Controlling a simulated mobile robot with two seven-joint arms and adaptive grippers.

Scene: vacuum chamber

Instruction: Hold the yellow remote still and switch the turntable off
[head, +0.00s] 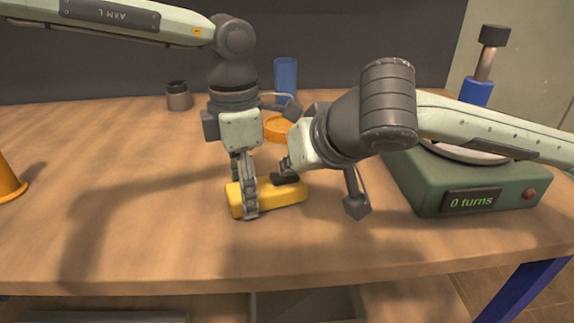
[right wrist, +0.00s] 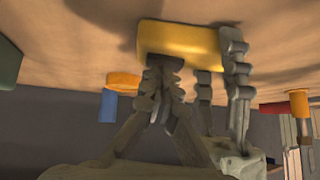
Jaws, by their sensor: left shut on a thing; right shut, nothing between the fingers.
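The yellow remote (head: 284,194) lies on the wooden table in the middle of the head view. My left gripper (head: 245,200) points down and is shut on the remote's left part. My right gripper (head: 285,177) is shut and empty, its tips at the top of the remote's right part; touching or just above, I cannot tell. In the right wrist view the remote (right wrist: 190,38) is at the top, with my right fingertips (right wrist: 164,64) in front of it. The remote's buttons are hidden. The green turntable (head: 430,192) stands at the right, its display reading "0 turns"; my right arm covers part of its platter.
An orange round thing (head: 278,130) and a blue cup (head: 286,78) stand behind my grippers. A small metal jar (head: 178,96) is at the back left. An orange cone-like thing (head: 8,182) is at the left edge. The front left of the table is clear.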

